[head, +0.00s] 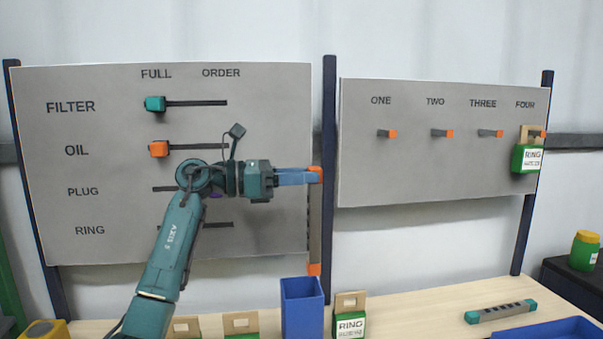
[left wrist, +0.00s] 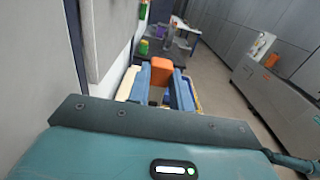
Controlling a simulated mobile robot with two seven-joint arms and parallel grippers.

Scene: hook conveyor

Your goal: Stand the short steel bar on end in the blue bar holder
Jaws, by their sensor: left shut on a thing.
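My left gripper (head: 314,176) is shut on a grey steel bar (head: 315,222) with orange ends. It grips the bar near its upper end, and the bar hangs upright. In the left wrist view the bar's orange top (left wrist: 161,64) shows between the blue fingers (left wrist: 182,92). The blue bar holder (head: 303,312) is an open-topped box on the table, below the bar. The bar's lower end is close to the holder's rim, toward its right side; I cannot tell whether it is directly over the opening. My right gripper is not in view.
A green RING pack (head: 351,324) stands right of the holder; tan-topped packs (head: 241,323) stand left. A bar with teal ends (head: 500,311) lies at right by a blue tray (head: 550,330). Boards with pegs (head: 100,110) rise behind. The table between (head: 420,312) is clear.

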